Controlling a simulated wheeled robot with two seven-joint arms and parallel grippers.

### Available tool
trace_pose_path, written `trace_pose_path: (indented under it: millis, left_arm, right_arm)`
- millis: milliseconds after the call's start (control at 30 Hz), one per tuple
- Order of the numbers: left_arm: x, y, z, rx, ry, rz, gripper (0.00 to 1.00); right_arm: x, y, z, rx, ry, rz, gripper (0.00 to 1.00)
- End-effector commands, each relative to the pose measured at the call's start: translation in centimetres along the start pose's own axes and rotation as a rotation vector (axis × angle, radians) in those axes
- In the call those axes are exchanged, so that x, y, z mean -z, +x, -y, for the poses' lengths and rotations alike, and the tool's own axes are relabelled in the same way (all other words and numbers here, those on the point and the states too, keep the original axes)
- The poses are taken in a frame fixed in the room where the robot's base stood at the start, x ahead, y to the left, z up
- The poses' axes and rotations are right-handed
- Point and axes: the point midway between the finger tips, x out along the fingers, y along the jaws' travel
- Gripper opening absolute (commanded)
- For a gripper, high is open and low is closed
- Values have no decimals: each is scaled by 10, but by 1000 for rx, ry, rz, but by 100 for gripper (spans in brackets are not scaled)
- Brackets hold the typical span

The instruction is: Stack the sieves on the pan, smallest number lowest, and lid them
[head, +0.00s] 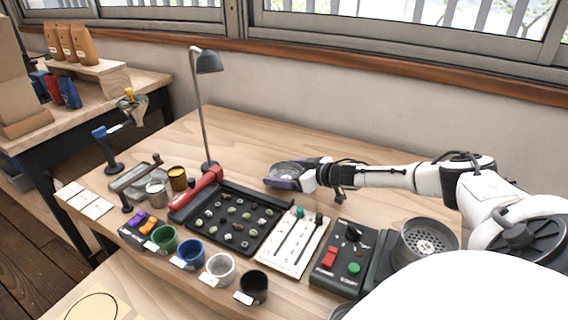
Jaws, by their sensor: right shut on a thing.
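My right gripper (304,178) reaches across the table from the right and is shut on a round, shallow grey dish with a purple edge (285,171), likely a sieve. The fingers hide part of it, and no number on it is readable. It is over the back of the table, behind the bean tray; whether it touches the table is unclear. A round metal vessel with a perforated floor (426,238) sits at the right, beside the control box. I cannot tell whether it is the pan or a sieve on it. No lid can be made out. My left gripper is not in view.
A black tray of beans (238,218), slider board (294,241) and control box with red and green buttons (341,262) fill the middle. Several cups, including a green one (163,238), line the front. A desk lamp (207,62) stands behind. Bare wood lies at the back.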

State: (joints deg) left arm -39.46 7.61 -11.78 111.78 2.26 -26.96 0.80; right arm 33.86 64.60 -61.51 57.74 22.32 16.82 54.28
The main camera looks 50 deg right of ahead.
Motion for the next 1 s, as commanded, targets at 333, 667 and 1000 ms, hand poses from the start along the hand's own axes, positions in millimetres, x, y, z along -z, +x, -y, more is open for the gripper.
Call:
trace_pose_path:
  millis: [333,667,1000]
  left_arm:
    - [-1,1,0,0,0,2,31]
    - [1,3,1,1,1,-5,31]
    - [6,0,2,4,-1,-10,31]
  right_arm:
    - [-6,3,0,-1,-1,-1,60]
    - [-10,4,0,-1,-1,0,100]
    - [-8,-11,-1,-1,1,3,100]
